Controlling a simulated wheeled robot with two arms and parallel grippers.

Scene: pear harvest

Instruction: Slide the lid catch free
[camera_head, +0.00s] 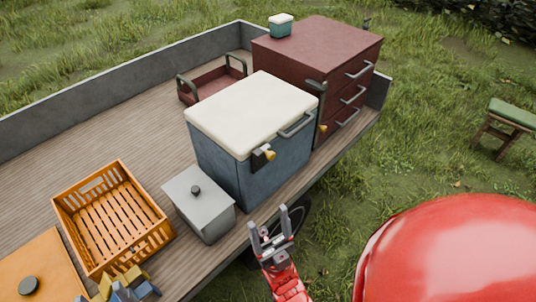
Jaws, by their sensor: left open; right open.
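A blue cooler box (232,172) with a cream lid (250,108) stands on the wooden truck bed. On its front, just under the lid's edge, is a dark catch with a yellow knob (268,153). A grey bar handle (297,125) sits to the catch's right. My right gripper (271,226), grey on a red arm, is open and empty below the catch, apart from the box in the picture. My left gripper (118,279), yellow and blue, shows at the bottom left beside the orange crate, open; its lower part is cut off.
A grey lidded box (207,212) stands left of the cooler. The orange crate (69,220) and an orange box (50,262) are farther left. A dark red drawer cabinet (290,63) stands behind the cooler, with a small lidded tub (280,30) on it. Grass lies right of the bed.

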